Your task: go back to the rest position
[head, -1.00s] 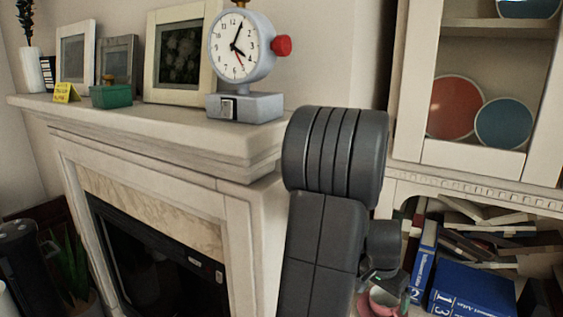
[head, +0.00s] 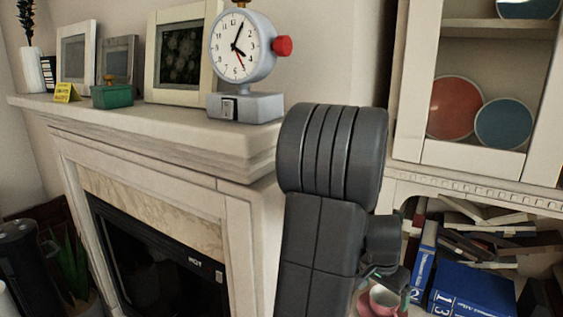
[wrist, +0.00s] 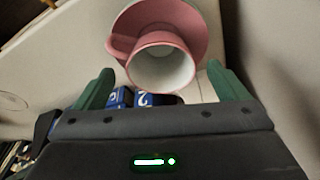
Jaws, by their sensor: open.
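My gripper (wrist: 160,69) is open, with its two green fingers wide apart in the wrist view. A pink cup (wrist: 165,64) with a white inside lies ahead of and between the fingertips. No finger visibly touches it. A pink saucer (wrist: 200,22) is behind the cup. In the head view my dark arm rises in the middle, and my gripper (head: 384,274) is mostly hidden behind it. The cup (head: 382,298) shows partly below the gripper there.
The mantelpiece (head: 160,125) with a clock (head: 240,50), a green box (head: 112,96) and picture frames is left of my arm. A cabinet with plates (head: 503,123) is at the right. Blue books (head: 468,290) and piled books lie on the shelf below it.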

